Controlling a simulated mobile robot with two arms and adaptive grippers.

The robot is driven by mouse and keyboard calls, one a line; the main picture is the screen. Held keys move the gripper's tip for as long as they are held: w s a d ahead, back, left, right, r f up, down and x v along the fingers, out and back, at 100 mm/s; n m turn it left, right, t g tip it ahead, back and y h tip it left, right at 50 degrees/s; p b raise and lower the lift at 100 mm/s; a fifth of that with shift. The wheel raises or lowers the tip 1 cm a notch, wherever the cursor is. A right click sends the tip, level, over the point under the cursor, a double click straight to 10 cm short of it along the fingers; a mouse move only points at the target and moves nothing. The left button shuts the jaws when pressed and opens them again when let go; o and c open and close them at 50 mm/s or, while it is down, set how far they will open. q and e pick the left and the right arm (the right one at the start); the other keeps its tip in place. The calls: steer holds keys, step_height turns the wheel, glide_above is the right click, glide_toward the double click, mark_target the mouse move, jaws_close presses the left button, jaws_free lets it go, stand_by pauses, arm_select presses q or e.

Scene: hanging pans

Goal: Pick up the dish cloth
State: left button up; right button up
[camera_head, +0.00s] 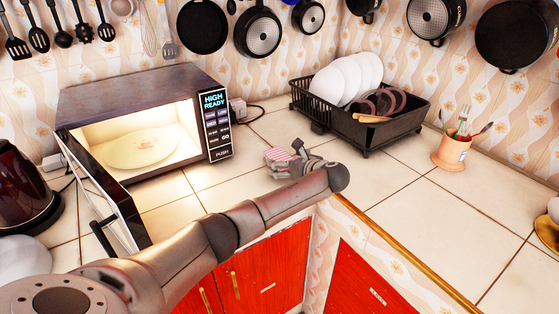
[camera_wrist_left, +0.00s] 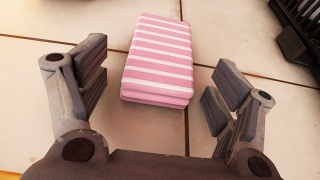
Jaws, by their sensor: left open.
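The dish cloth (camera_wrist_left: 158,60) is a folded pink cloth with white stripes. It lies on the tiled counter. In the head view only a part of the cloth (camera_head: 277,154) shows beside my gripper. My left gripper (camera_head: 282,165) reaches over the counter from the left arm. In the left wrist view my left gripper (camera_wrist_left: 157,92) is open, one finger on each side of the cloth, with clear gaps to both sides. The fingers do not touch it. My right gripper is not in view.
An open, lit microwave (camera_head: 144,95) with a plate inside stands left of the cloth. A black dish rack (camera_head: 375,132) with plates stands behind right. A utensil cup (camera_head: 451,150) is further right. A dark red kettle (camera_head: 20,180) is at far left. Pans hang on the wall.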

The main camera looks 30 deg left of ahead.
arm_select(q)
steer(key=c, duration=1)
steer(key=shift+r, duration=0.2)
steer(key=shift+r+p, duration=0.75)
steer(key=shift+p, duration=0.35)
steer(key=shift+s+d+r+p, duration=0.5)
steer(key=shift+s+r+p, duration=1.6)
steer(key=shift+p, duration=2)
steer(key=shift+s+d+r+p, duration=0.55)
steer(key=shift+s+r+p, duration=1.5)
steer(key=shift+p, duration=2.1)
steer(key=shift+s+d+r+p, duration=0.5)
steer(key=shift+s+r+p, duration=0.9)
steer(key=shift+s+p, duration=2)
steer(key=shift+w+p, duration=0.7)
